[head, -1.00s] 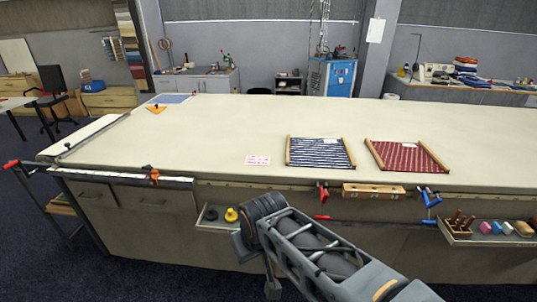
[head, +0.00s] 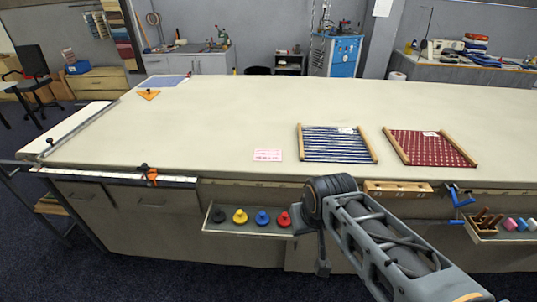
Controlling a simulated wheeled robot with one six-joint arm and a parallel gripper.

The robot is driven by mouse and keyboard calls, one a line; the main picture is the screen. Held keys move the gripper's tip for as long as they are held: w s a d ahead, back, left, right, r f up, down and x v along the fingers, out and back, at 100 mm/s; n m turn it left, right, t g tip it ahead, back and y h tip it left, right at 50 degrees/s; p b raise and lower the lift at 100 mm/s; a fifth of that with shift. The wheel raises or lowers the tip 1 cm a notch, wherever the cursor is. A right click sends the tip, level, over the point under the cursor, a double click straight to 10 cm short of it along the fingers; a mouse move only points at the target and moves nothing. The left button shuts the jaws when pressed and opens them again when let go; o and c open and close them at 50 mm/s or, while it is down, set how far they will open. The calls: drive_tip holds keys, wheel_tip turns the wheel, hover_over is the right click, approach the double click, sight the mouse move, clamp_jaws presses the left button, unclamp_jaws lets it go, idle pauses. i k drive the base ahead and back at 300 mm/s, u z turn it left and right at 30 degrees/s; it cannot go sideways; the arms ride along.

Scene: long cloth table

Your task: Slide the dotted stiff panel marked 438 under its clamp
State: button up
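A red panel with a small light pattern that looks dotted (head: 432,149) lies flat on the table, with wooden bars on two sides and a small white tag. A blue-and-white striped panel (head: 338,145) with wooden bars lies to its left. The tag numbers are too small to read, so I cannot tell which is 438. A blue clamp (head: 460,197) is at the table's front edge below the red panel. An orange clamp (head: 149,175) is on the metal strip at the front left. My gripper is not in view; only my arm shows, at lower right.
A pink card (head: 268,155) lies left of the striped panel. A front tray (head: 238,231) holds black, yellow, blue and red knobs. A wooden block (head: 398,188) is on the front edge. An orange triangle (head: 148,95) lies at the far left. The table's middle is bare.

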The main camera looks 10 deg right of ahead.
sight(417, 149)
drive_tip(key=z, duration=0.5)
drive_tip(key=k, duration=0.6)
drive_tip(key=z, duration=0.95)
drive_tip(key=i, duration=1.55)
drive_tip(key=u, duration=0.45)
